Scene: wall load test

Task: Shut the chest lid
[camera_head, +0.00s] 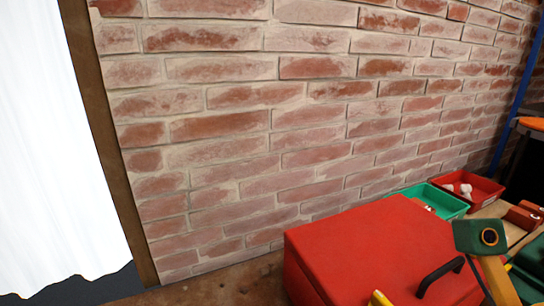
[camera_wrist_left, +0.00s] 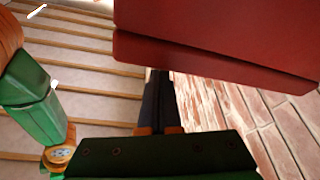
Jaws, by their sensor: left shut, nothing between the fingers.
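The red chest (camera_head: 310,282) stands at the lower right of the head view, in front of the brick wall. Its red lid (camera_head: 375,245) lies over the body, flat or nearly so, with a black handle (camera_head: 440,276) on top. I cannot tell if a small gap remains at the seam. In the left wrist view the chest (camera_wrist_left: 220,35) fills the upper right, with a seam between two red parts. My left gripper (camera_wrist_left: 160,75) is shut and empty, its dark fingertips close to the chest's edge; contact is unclear. My right gripper is not in view.
A green bin (camera_head: 432,203) and a red bin (camera_head: 470,188) with small items stand behind the chest. A brick wall (camera_head: 270,120) rises behind. A blue post (camera_head: 520,90) stands at the far right.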

